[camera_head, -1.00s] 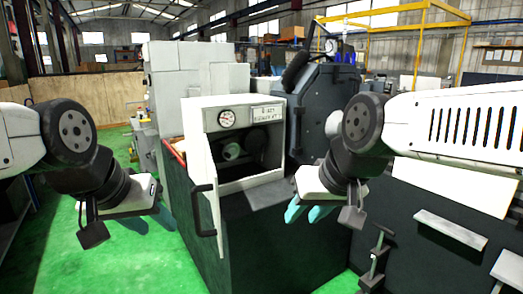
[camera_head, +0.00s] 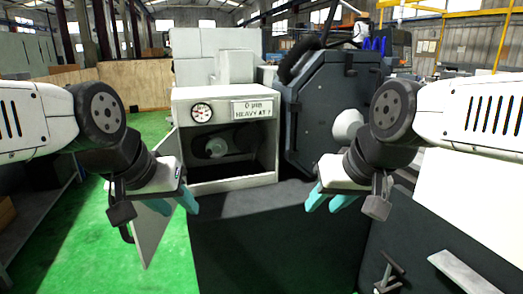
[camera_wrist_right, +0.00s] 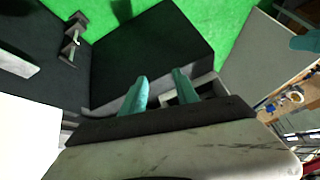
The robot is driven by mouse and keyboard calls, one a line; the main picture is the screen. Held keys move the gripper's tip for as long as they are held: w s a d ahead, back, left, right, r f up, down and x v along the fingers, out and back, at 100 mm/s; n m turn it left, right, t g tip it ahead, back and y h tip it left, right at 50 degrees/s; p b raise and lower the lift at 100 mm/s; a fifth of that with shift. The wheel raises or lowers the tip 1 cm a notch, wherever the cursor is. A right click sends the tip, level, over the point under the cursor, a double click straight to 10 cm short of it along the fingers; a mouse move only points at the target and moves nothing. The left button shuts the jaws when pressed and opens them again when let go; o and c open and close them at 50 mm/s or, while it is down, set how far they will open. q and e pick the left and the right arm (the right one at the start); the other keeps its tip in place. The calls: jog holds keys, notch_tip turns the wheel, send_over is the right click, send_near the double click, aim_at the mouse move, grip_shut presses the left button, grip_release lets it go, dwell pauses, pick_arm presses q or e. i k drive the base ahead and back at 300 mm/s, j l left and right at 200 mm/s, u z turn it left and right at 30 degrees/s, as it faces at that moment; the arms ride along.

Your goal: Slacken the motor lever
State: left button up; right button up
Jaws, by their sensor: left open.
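The machine's white cabinet (camera_head: 187,94) stands open in the middle of the head view, with a gauge and a label above its opening. A grey round motor part (camera_head: 217,147) sits inside, partly in shadow. I cannot pick out the motor lever. My left gripper (camera_head: 173,204) is open and empty, with teal fingers, in front of the cabinet's lower left and the open door. My right gripper (camera_head: 329,200) hangs right of the opening, before the dark housing. The right wrist view shows its two teal fingers (camera_wrist_right: 160,92) apart with nothing between them.
The white cabinet door (camera_head: 155,236) hangs open at left, partly behind my left gripper. A dark octagonal housing (camera_head: 330,105) with a light round knob stands at right. The dark machine base (camera_head: 270,240) lies below. Green floor (camera_head: 80,245) is clear at left.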

aim_at(254, 145)
jog(key=l+u, duration=0.1)
jog(key=i+j+u, duration=0.2)
jog(key=u, duration=0.15)
jog(key=i+j+u, duration=0.1)
jog(key=i+u, duration=0.25)
jog(key=i+j+u, duration=0.1)
jog(key=u, duration=0.2)
